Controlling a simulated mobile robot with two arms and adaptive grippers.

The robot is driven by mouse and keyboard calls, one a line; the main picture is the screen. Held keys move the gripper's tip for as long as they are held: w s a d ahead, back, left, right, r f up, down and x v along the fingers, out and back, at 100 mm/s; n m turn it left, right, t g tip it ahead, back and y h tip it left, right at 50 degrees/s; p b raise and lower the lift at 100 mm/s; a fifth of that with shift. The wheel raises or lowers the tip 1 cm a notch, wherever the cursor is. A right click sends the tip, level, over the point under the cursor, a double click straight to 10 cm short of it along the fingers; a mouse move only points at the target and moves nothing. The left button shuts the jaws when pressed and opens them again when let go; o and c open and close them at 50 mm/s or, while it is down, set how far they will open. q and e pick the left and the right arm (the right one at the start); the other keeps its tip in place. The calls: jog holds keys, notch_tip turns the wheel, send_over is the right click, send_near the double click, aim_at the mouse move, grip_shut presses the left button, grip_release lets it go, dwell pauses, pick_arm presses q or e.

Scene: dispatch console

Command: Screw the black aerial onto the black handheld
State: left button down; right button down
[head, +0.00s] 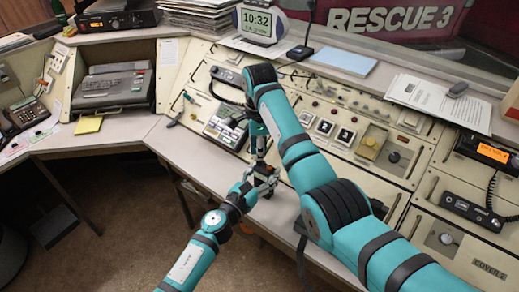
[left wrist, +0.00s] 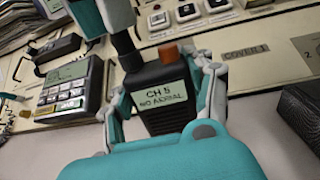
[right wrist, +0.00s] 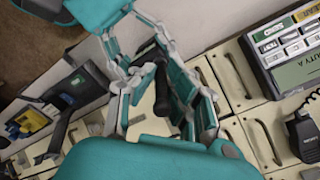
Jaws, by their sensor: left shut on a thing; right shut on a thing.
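The black handheld (left wrist: 160,78) is upright in my left gripper (left wrist: 165,108), with fingers on both its sides. Its screen (left wrist: 160,95) reads "CH 5 NO AERIAL", and an orange knob (left wrist: 169,53) is on top. The black aerial (left wrist: 126,46) stands above the handheld's top left corner; I cannot tell whether its lower end touches. My right gripper (right wrist: 160,98) is shut on the aerial, which also shows between its fingers in the right wrist view (right wrist: 161,85). In the head view, my right gripper (head: 259,150) is directly above my left gripper (head: 262,176), in front of the console edge.
The console (head: 300,105) behind carries a keypad phone (head: 226,127), buttons and knobs. A radio with a corded handset (head: 470,210) is at the right. A clock (head: 257,24), papers (head: 437,100) and a blue pad (head: 343,62) lie on the upper ledge. Open floor is at lower left.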

jog(key=shift+m, duration=0.6)
jog(key=c, duration=1.4)
grip_release()
jog(key=shift+r, duration=2.3)
jog(key=shift+o, duration=0.3)
